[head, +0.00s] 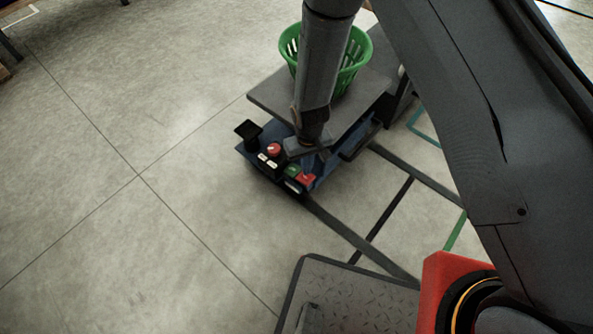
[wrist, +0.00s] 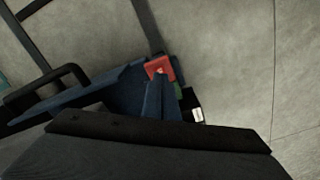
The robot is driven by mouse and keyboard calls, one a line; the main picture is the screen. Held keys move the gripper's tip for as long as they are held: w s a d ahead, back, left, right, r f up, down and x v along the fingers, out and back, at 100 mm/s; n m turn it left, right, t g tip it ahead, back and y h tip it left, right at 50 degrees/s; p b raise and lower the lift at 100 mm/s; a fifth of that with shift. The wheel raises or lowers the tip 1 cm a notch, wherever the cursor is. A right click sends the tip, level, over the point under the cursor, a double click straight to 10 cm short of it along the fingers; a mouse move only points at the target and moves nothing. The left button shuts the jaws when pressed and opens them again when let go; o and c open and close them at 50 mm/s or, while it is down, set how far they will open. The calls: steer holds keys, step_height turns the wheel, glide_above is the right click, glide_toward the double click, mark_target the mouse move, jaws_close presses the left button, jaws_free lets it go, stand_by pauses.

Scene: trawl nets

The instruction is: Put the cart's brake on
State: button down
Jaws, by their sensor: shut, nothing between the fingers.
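The cart (head: 268,100) has a grey deck and a blue control panel (head: 250,157) at its near end. On the panel are a red round knob (head: 274,149), a green button (head: 293,171) and a red square button (head: 306,179). White labels are too small to read, so I cannot tell which control is the brake. My gripper (head: 324,156) is shut and empty, pointing down over the panel's right part.
A green basket (head: 351,65) stands on the cart deck, partly behind my arm. A black block (head: 248,131) rises at the panel's left corner. A dark ridged plate (head: 350,298) lies at the bottom. The floor (head: 120,240) to the left is clear.

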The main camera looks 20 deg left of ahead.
mark_target(306, 177)
step_height(306, 177, up, 5)
steer(key=p, duration=0.3)
steer(key=shift+f, duration=0.15)
stand_by(0.5)
